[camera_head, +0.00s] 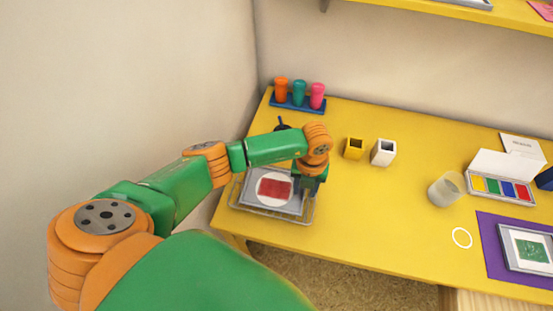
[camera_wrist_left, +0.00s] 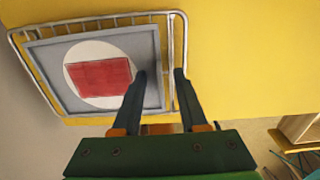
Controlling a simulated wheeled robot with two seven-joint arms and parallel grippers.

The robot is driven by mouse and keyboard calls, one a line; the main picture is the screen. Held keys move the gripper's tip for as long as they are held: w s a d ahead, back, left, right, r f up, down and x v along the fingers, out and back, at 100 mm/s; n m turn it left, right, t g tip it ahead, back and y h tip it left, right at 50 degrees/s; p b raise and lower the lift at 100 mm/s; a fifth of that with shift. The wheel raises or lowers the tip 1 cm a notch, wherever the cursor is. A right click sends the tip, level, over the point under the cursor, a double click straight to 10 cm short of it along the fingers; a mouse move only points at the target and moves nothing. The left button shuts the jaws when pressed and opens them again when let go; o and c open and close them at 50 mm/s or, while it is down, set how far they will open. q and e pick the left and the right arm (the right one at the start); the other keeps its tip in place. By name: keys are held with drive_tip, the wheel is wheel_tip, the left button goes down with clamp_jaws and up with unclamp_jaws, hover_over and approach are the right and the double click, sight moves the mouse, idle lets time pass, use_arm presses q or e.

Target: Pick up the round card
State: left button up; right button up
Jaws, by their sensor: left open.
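The round card (camera_head: 261,190) is white with a red rectangle on it. It lies on a grey square plate (camera_head: 246,200) in a wire rack (camera_head: 267,213) at the left end of the table. In the left wrist view the round card (camera_wrist_left: 93,48) is at the upper left, its right edge close to one finger. My left gripper (camera_head: 312,186) is open and empty, at the right side of the rack. In the left wrist view my left gripper (camera_wrist_left: 160,74) has one finger over the plate's edge and the other beyond it. My right gripper is not in view.
Yellow (camera_head: 354,148) and white (camera_head: 383,152) square holders stand right of the rack. Orange, teal and pink stampers on a blue stand (camera_head: 297,104) are behind. A glass (camera_head: 446,189), paint box (camera_head: 501,188), white ring (camera_head: 461,237) and purple mat (camera_head: 492,258) are farther right. The table middle is clear.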

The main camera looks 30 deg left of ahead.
use_arm(q)
drive_tip(key=shift+s+r, duration=0.15)
clamp_jaws()
idle(1.1)
